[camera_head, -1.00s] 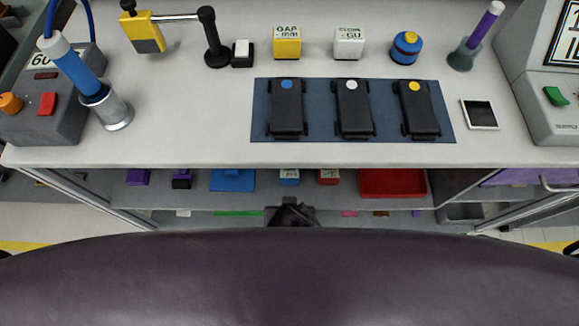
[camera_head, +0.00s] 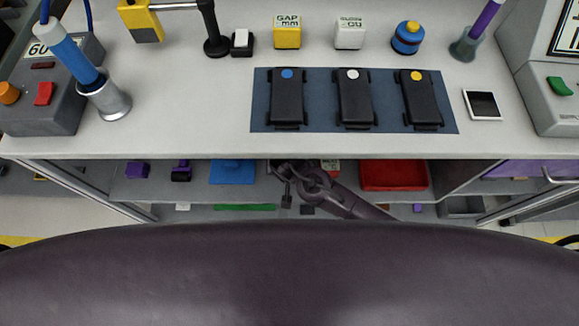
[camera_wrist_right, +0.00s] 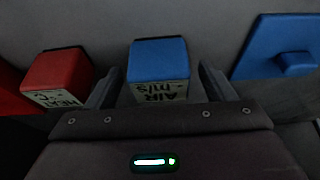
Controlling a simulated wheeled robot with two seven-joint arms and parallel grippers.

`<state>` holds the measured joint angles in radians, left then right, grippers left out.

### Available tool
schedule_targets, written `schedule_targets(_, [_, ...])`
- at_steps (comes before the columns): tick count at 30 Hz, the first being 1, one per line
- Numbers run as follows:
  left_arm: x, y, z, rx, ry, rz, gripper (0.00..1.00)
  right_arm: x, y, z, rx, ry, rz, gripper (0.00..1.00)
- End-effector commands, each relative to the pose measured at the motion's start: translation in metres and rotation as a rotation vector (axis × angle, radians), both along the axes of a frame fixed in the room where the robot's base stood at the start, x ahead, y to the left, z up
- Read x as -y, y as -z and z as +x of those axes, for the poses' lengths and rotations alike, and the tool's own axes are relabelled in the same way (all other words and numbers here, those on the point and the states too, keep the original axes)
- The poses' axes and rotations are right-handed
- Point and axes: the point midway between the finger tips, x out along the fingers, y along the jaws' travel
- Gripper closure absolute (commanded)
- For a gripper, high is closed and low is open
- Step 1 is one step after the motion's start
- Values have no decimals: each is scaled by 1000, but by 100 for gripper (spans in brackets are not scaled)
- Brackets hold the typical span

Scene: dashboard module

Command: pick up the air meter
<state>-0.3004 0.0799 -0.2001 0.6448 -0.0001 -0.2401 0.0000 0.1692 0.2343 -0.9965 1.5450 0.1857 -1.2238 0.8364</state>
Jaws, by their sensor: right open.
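The air meter (camera_wrist_right: 158,62) is a small box with a blue top and a pale front face lettered AIR m/s, upside down in the right wrist view. My right gripper (camera_wrist_right: 160,82) is open, with one finger on each side of the box and small gaps showing. In the head view my right gripper (camera_head: 284,178) reaches into the shelf under the worktop, and my arm hides the air meter there. My left gripper is in neither current view.
A red heat meter (camera_wrist_right: 58,72) stands close beside one finger. A blue plate with a raised block (camera_wrist_right: 285,50) lies on the other side. The worktop edge (camera_head: 200,150) overhangs the shelf. A red tray (camera_head: 394,176) sits further right.

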Motion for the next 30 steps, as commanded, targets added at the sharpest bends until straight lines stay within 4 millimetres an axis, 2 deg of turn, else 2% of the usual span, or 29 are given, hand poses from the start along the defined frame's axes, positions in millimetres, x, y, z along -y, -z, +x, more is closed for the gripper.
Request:
schedule_targets(3, [2,-2,9,11,-1,-2,64,0,3,2,1,1,1,24])
schedule_targets(8, [1,-2,7,7,-2,-1,64,0,3,2,1,1,1,24])
schedule_targets(20, [0,-1,0,-2,-3,0,64,0,3,1,1,1,0,76])
schedule_targets(30, [0,-1,0,0,-2,0,64,0,-2,2,2,1,2,76])
